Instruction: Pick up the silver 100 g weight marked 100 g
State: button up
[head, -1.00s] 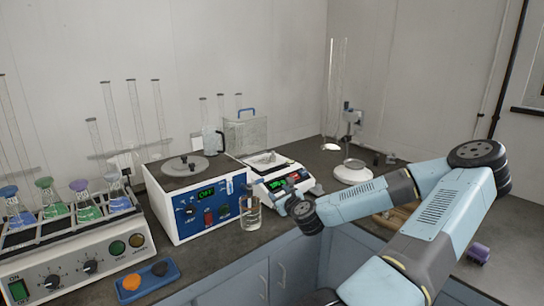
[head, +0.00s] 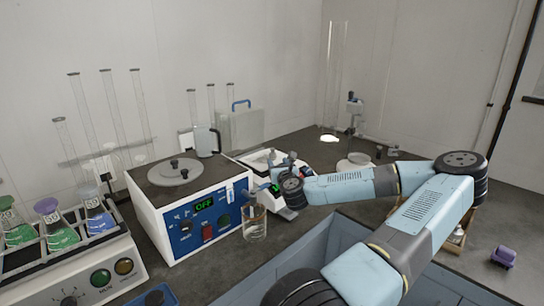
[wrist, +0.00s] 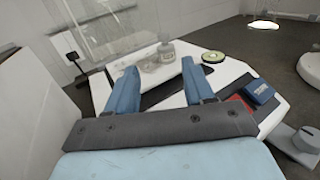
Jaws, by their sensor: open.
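My gripper (wrist: 159,68) is open, its two blue fingers apart above the white balance (wrist: 108,88), with nothing between them. I cannot read any mark on either. In the head view my gripper (head: 280,168) covers much of the balance (head: 250,160), and these small objects cannot be made out there.
A blue-fronted white unit (head: 200,215) stands left of the balance, with a glass beaker (head: 255,222) in front. A flask shaker (head: 75,250) is further left. A stand with a round white base (head: 356,164) is to the right. A purple item (head: 504,256) lies far right.

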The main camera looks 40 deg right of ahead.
aim_at(273, 151)
jog(key=shift+d+r+x, duration=0.1)
jog(key=shift+d+x, duration=0.1)
jog(key=shift+x, duration=2.15)
jog(key=shift+d+r+x, duration=0.15)
jog(key=shift+x, duration=2.25)
jog(key=shift+s, duration=0.15)
jog(key=shift+c, duration=0.2)
